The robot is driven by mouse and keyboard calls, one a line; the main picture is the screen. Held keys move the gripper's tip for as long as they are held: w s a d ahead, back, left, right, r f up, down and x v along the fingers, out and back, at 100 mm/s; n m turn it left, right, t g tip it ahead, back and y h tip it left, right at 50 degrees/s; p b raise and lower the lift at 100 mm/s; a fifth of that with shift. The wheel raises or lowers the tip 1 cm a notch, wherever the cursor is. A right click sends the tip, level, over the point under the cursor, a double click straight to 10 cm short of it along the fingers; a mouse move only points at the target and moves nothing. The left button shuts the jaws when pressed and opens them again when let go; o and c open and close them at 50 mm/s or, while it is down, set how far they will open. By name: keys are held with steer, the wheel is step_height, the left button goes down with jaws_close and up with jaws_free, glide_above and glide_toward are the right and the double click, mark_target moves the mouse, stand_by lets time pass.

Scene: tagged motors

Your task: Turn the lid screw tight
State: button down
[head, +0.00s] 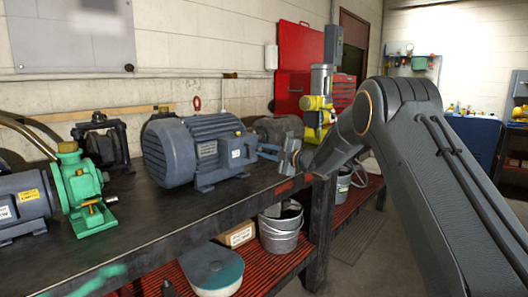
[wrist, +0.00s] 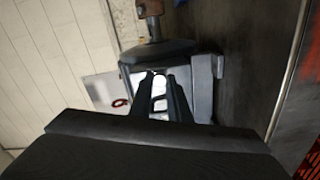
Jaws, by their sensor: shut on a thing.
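The blue-grey finned motor (head: 195,150) lies on the dark workbench (head: 150,225). Its terminal box (head: 238,152) faces right and carries a white label. In the wrist view the motor box (wrist: 203,98) is just beyond my fingers, with a pale patch between them. My gripper (head: 262,150) comes in from the right, its fingers level and their tips at the box's lid side. In the wrist view my gripper (wrist: 160,78) has its two fingers near each other, shut on the lid screw. The screw itself is hidden by the fingertips, so its seating cannot be seen.
A green pump (head: 78,188) and another grey motor (head: 22,207) stand to the left on the bench. A darker motor (head: 278,130) sits behind my gripper. A metal bucket (head: 281,230) stands on the red lower shelf. The bench front is clear.

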steer(key=m+p, duration=0.1)
steer(key=m, duration=0.6)
steer(key=shift+f, duration=0.15)
steer(key=m+p, duration=0.1)
steer(key=m, duration=0.3)
steer(key=shift+d, duration=0.1)
steer(key=m+p, duration=0.1)
steer(key=m, duration=0.3)
steer(key=shift+m+p, duration=0.3)
steer(key=shift+p, duration=0.05)
steer(key=m+p, duration=0.1)
steer(key=m, duration=0.2)
steer(key=shift+m, duration=0.4)
steer(key=m+p, duration=0.1)
steer(key=m, duration=0.6)
steer(key=shift+f+m+p, duration=0.1)
steer(key=shift+m+p, duration=0.35)
steer(key=shift+m, duration=1.25)
